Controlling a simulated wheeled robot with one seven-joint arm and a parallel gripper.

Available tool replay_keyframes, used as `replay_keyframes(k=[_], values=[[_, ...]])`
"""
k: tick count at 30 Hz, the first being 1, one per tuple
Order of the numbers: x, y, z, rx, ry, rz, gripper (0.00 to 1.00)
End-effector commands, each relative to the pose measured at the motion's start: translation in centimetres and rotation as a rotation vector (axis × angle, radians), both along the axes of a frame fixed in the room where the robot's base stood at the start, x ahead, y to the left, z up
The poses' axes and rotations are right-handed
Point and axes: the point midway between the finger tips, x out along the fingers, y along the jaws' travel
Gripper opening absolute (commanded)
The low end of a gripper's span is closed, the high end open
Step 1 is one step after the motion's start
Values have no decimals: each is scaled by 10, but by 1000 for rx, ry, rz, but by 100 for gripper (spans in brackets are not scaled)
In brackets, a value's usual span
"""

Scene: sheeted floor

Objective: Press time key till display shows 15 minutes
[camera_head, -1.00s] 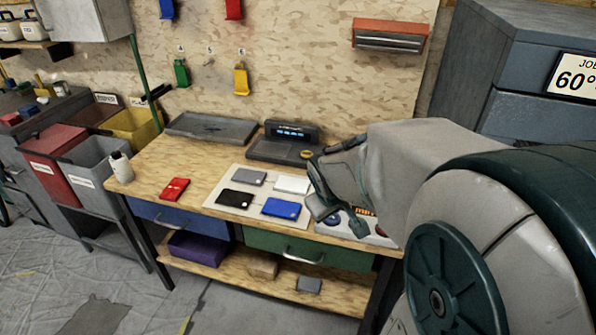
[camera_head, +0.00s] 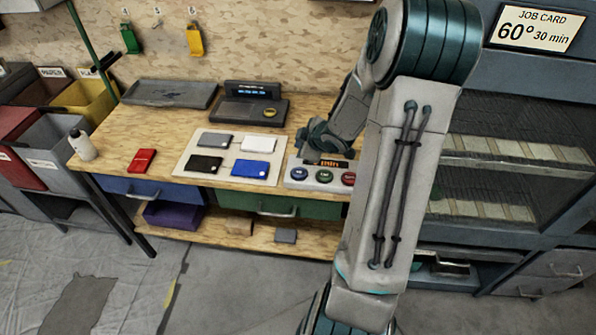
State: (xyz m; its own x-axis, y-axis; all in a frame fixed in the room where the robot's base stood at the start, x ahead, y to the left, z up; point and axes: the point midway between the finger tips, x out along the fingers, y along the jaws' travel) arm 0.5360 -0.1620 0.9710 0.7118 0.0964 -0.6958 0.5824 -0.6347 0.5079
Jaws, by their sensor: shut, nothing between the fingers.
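A light control panel (camera_head: 297,184) lies at the right front of the wooden workbench. It has a dark display with orange characters (camera_head: 336,164). I can read "min", but the digits are hidden or too small. In front of the display are a blue key (camera_head: 300,173), a green key (camera_head: 324,176) and a red key (camera_head: 348,179); their labels are too small to read. My gripper (camera_head: 318,146) is shut and empty, just behind and above the panel's display. I cannot tell whether it touches the panel. My arm hides the panel's right end.
A pale board (camera_head: 188,173) with several flat cases lies left of the panel. A dark device with a lit screen (camera_head: 252,92) stands behind it. A red case (camera_head: 142,161) and a white bottle (camera_head: 81,145) are further left. A job card (camera_head: 535,30) reads 60° 30 min.

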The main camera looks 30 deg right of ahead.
Motion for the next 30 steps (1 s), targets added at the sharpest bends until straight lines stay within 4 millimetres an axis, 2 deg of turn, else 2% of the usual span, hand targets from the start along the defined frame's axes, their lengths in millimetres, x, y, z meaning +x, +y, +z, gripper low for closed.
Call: replay_keyframes(k=[11,30], values=[[0,0,-11,0,1,-2,0],[0,0,-82,0,1,-2,0]])
